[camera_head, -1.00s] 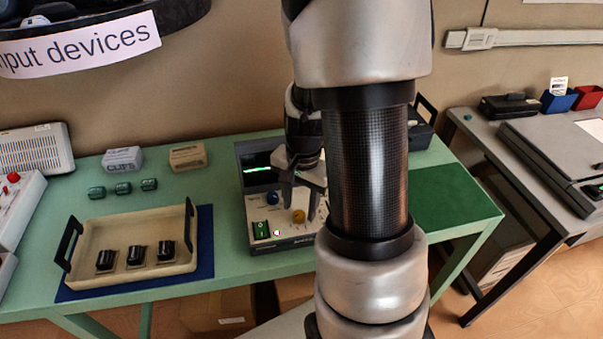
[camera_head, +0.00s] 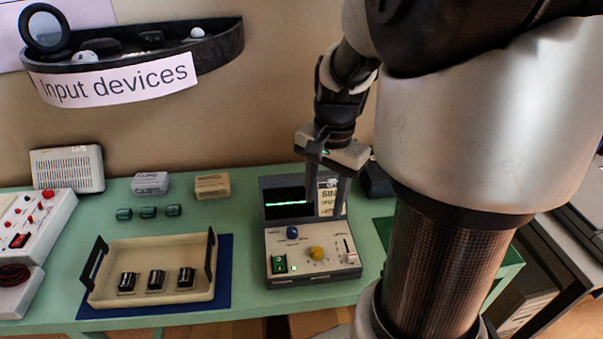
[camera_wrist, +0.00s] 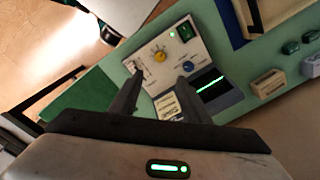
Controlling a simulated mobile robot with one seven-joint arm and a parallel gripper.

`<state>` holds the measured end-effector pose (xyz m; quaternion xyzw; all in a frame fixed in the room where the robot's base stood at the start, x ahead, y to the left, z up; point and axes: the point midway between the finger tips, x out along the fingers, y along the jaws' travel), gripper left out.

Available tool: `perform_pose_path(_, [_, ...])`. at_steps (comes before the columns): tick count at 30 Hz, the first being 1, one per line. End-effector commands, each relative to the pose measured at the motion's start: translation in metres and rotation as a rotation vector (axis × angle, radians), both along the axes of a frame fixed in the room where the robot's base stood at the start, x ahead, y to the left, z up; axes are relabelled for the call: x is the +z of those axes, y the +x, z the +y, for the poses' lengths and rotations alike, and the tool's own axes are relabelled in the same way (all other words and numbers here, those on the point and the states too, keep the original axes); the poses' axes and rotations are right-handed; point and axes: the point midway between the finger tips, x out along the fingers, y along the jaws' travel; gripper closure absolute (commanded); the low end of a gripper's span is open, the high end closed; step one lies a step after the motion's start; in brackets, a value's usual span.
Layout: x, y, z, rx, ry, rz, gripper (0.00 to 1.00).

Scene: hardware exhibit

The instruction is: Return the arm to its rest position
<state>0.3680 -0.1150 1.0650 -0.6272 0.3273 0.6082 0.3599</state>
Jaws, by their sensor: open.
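My gripper (camera_head: 327,192) is open and empty, above the back of a grey instrument (camera_head: 309,258) on the green table. Its fingers point down in front of the instrument's upright panel in the head view. The instrument has a blue knob (camera_head: 292,232), a yellow knob (camera_head: 317,253), a lit green switch (camera_head: 279,264) and a dark screen with a green line (camera_head: 287,204). In the wrist view, the two fingers (camera_wrist: 158,98) are spread apart with the instrument (camera_wrist: 170,62) below them. My arm hides the right part of the table in the head view.
A cream tray (camera_head: 152,298) with several black parts sits on a blue mat (camera_head: 225,262). Small green pieces (camera_head: 149,212) and two boxes (camera_head: 212,186) lie behind it. A wall shelf (camera_head: 215,50) labelled "Input devices" hangs at upper left. A red-buttoned panel (camera_head: 30,222) stands far left.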

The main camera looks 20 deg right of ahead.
Motion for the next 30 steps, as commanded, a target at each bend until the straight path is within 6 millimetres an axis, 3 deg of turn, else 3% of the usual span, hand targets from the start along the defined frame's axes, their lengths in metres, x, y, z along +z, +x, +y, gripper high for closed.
perform_pose_path(11, [0.008,-0.001,0.004,0.022,-0.001,-0.012,0.57])
perform_pose_path(14, [0.035,-0.006,0.017,0.109,-0.011,-0.058,0.57])
perform_pose_path(21, [0.134,-0.046,0.076,0.549,-0.109,-0.256,0.57])
perform_pose_path(25, [0.168,-0.072,0.098,0.765,-0.189,-0.344,0.57])
perform_pose_path(30, [0.188,-0.093,0.112,0.938,-0.273,-0.406,0.57])
